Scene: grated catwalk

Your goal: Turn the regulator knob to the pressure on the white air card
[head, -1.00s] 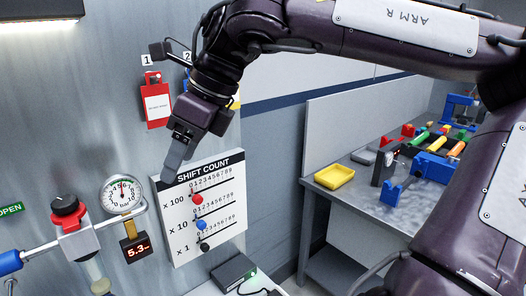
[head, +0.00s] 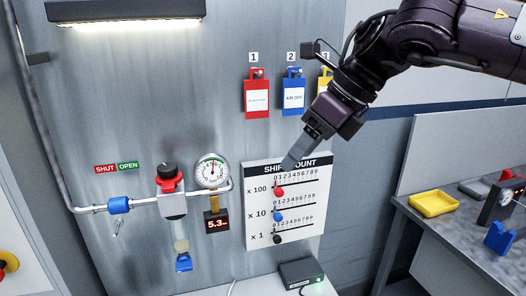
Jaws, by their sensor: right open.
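The regulator knob (head: 167,171) is a black cap with a red ring on top of the grey regulator body (head: 172,204), on a pipe at the left of the wall panel. A round gauge (head: 212,171) stands right of it, and a display (head: 217,222) below the gauge reads about 5.3. A blue card (head: 293,97) and a red card (head: 257,99) hang on the wall; no white air card shows clearly. My right gripper (head: 293,158) points down-left in front of the top of the shift count board, well right of the knob, holding nothing visible. My left gripper is out of view.
The shift count board (head: 255,215) with red, blue and black sliders hangs right of the gauge. A grey box (head: 301,274) sits below it. A bench with a yellow tray (head: 433,204) stands at the right. The wall between knob and cards is clear.

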